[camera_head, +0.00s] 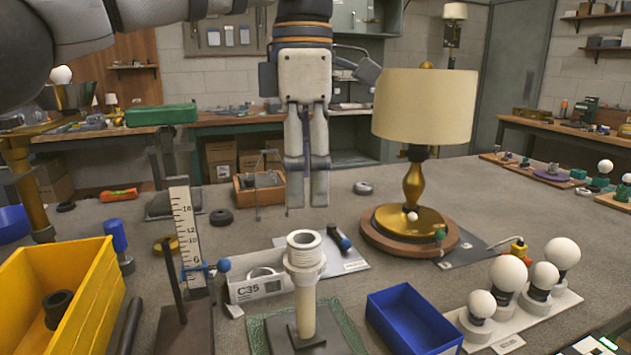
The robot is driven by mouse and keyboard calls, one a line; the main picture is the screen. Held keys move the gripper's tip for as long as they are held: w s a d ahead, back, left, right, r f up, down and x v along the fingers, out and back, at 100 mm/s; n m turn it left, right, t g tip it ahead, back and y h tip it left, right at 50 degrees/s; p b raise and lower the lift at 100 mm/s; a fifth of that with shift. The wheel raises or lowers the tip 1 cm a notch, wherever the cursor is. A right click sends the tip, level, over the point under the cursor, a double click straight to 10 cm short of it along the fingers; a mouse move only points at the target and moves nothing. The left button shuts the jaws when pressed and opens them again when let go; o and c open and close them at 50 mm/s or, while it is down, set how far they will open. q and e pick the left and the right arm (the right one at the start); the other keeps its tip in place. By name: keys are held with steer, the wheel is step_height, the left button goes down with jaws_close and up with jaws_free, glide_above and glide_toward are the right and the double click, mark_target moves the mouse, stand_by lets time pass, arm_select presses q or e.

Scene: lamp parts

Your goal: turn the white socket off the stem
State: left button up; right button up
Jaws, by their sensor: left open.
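The white socket (304,254), with a ribbed upper part and a wider collar, sits upright on top of the cream stem (306,312). The stem stands on a dark square plate on a green mat (262,335) at the front middle. My left gripper (307,204) points straight down above and behind the socket in the picture, apart from it. Its two fingers are open with nothing between them. The threads between socket and stem are hidden. My right gripper does not show.
A yellow bin (95,275) stands at the left, near an upright ruler (187,235). A blue tray (412,322) and several white bulbs (507,273) are at the right. A brass lamp with a cream shade (425,107) stands behind. A C35 box (257,284) lies close behind the stem.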

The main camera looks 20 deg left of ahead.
mark_target(306, 251)
arm_select(q)
steer(key=f, duration=0.2)
steer(key=s+f, duration=0.1)
steer(key=shift+s+f, duration=0.15)
steer(key=shift+f, duration=0.25)
steer(key=f, duration=0.6)
steer(key=shift+w+f, duration=0.2)
steer(key=shift+f, duration=0.55)
steer(key=shift+w, duration=0.1)
steer(key=c, duration=1.4)
steer(key=shift+r+n+p, duration=0.2)
steer(key=shift+n+p, duration=0.65)
steer(key=shift+n, duration=0.85)
steer(key=n, duration=0.3)
steer(key=shift+f, duration=0.15)
steer(key=n, duration=0.9)
steer(key=shift+n, duration=0.4)
steer(key=n, duration=0.4)
steer(key=shift+d, duration=0.1)
steer(key=n, duration=1.2)
steer(key=shift+r, duration=0.2)
steer(key=o, duration=0.5)
steer(key=shift+n, duration=0.5)
steer(key=c, duration=0.5)
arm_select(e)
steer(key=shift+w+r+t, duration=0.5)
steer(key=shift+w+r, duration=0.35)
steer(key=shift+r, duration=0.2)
